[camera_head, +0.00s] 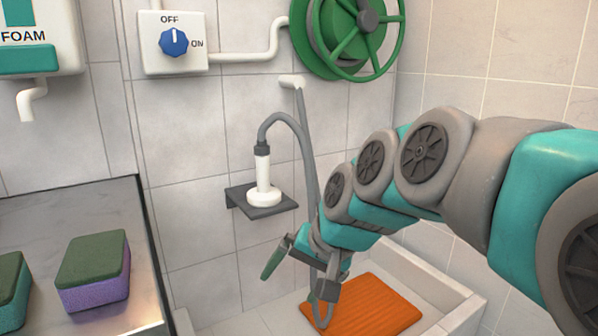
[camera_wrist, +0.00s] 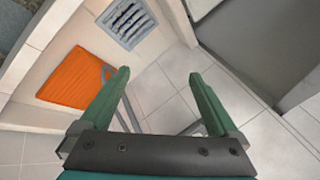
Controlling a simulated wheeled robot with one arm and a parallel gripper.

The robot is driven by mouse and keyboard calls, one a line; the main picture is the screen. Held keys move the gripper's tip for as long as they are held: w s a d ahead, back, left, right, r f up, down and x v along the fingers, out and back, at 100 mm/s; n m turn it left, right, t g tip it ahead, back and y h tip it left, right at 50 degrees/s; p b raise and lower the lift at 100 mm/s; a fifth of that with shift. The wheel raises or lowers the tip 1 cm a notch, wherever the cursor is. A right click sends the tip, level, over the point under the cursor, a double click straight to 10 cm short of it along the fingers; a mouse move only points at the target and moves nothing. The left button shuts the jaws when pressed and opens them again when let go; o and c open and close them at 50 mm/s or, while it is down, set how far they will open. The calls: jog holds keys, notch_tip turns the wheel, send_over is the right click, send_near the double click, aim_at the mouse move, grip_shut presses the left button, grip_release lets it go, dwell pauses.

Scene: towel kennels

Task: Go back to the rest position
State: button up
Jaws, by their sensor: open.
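My gripper (camera_wrist: 158,85) is open, with its two green fingers apart and nothing between them in the wrist view. In the head view my gripper (camera_head: 297,281) hangs at the end of my teal and grey arm, in front of the tiled wall and above the basin. No object is held.
An orange ribbed mat (camera_head: 372,307) lies in the white basin (camera_head: 455,290). A white shower head (camera_head: 263,184) stands on a dark wall shelf (camera_head: 270,209), its hose passing behind my gripper. Sponges (camera_head: 94,270) lie on a metal counter (camera_head: 95,215) at left. A floor drain grate (camera_wrist: 127,21) shows.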

jog(key=s+d+f+g+h, duration=0.1)
jog(key=s+d+f+g, duration=0.1)
jog(key=s+d+f, duration=0.3)
jog(key=s+d+f+n+g+h, duration=0.1)
jog(key=s+d+f, duration=0.4)
jog(key=s, duration=0.5)
jog(key=s+d+f+n+g+h, duration=0.1)
jog(key=s+d+f+g+h, duration=0.1)
jog(key=s+d+f, duration=0.4)
jog(key=shift+s+g+h, duration=0.4)
jog(key=shift+s, duration=0.7)
